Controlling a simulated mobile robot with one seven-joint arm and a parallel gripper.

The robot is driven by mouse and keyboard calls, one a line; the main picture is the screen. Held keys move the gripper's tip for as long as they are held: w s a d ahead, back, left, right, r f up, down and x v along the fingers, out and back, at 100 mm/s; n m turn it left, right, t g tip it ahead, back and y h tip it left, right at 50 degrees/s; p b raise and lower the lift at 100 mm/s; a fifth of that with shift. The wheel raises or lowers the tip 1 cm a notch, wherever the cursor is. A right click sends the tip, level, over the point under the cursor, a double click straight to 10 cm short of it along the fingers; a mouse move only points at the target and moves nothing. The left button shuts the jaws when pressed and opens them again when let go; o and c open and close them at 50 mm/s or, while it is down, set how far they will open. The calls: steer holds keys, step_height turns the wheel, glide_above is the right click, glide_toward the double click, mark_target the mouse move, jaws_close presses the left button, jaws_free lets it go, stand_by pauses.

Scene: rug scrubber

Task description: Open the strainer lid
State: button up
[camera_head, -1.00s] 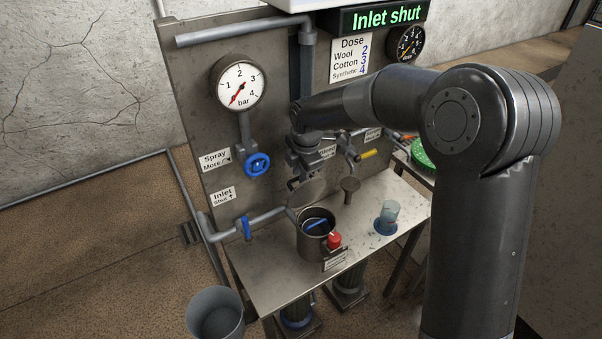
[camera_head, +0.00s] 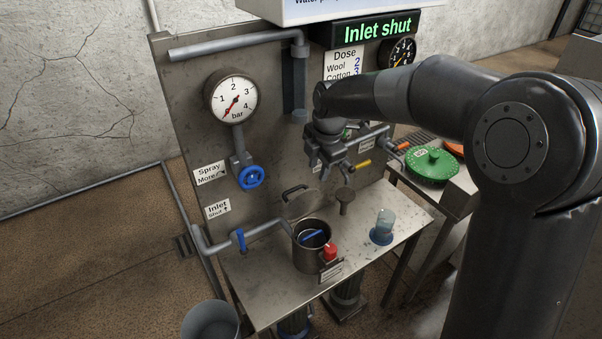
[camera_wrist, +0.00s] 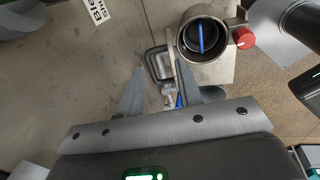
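The strainer (camera_head: 311,258) is a dark metal pot on the bench, with its mouth uncovered and a blue piece inside. Its round lid (camera_head: 302,205) stands raised behind the mouth, with a dark loop handle (camera_head: 290,192) on its far side. In the wrist view the strainer (camera_wrist: 184,40) is at the upper middle; the lid (camera_wrist: 171,58) shows nearly edge-on beside it, with the handle (camera_wrist: 151,64) to its left. My gripper (camera_head: 328,172) hangs above and right of the lid, apart from it. In the wrist view my gripper (camera_wrist: 168,88) has its fingers spread, with nothing clamped.
A red knob (camera_head: 330,251) sits at the strainer's front right. A blue-handled inlet pipe (camera_head: 265,230) joins from the left. The panel with gauge (camera_head: 232,97) and blue spray valve (camera_head: 251,177) is behind.

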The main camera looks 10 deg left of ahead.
mark_target(302, 185)
steer(key=d+r, duration=0.3)
steer(key=d, duration=0.2)
steer(key=shift+s+d+r, duration=0.15)
steer(key=shift+d, duration=0.1)
steer(key=shift+c, duration=0.3)
steer(key=shift+c, duration=0.7)
steer(key=shift+a+f+y, duration=0.3)
steer(key=shift+f, duration=0.05)
steer(key=shift+c, duration=0.7)
steer(key=a+y, duration=0.1)
steer(key=a, duration=0.1)
steer(key=f+g+y, duration=0.1)
steer(key=shift+s+a+m+y, duration=0.3)
steer(key=shift+s+a+m, duration=0.05)
steer(key=shift+a+m, duration=0.05)
jaws_close()
steer(key=shift+y, duration=0.6)
steer(key=x, duration=0.7)
steer(key=a+x, duration=0.1)
steer(key=x, duration=0.2)
steer(key=shift+s+a, duration=0.15)
